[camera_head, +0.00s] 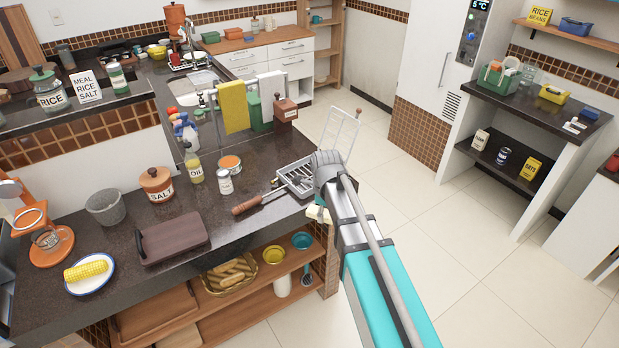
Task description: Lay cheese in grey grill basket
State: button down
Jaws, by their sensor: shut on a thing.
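The grey grill basket (297,176) lies on the dark counter near its right corner. Its wire lid (340,131) stands raised, and its brown handle (246,205) points left. My gripper (319,203) is at the counter's right edge, just to the front right of the basket in the picture. It is shut on a small pale piece (318,214), which looks like the cheese. My arm and wrist hide the fingers and part of the basket's right side.
A salt pot (156,184), an oil bottle (194,167), a white shaker (224,181) and an orange-lidded tin (230,163) stand left of the basket. A brown board (172,238) and a corn plate (90,274) lie farther left. Open floor (470,240) is on the right.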

aim_at(310, 176)
jog(key=z, duration=0.05)
jog(key=i, duration=1)
jog(key=u, duration=0.05)
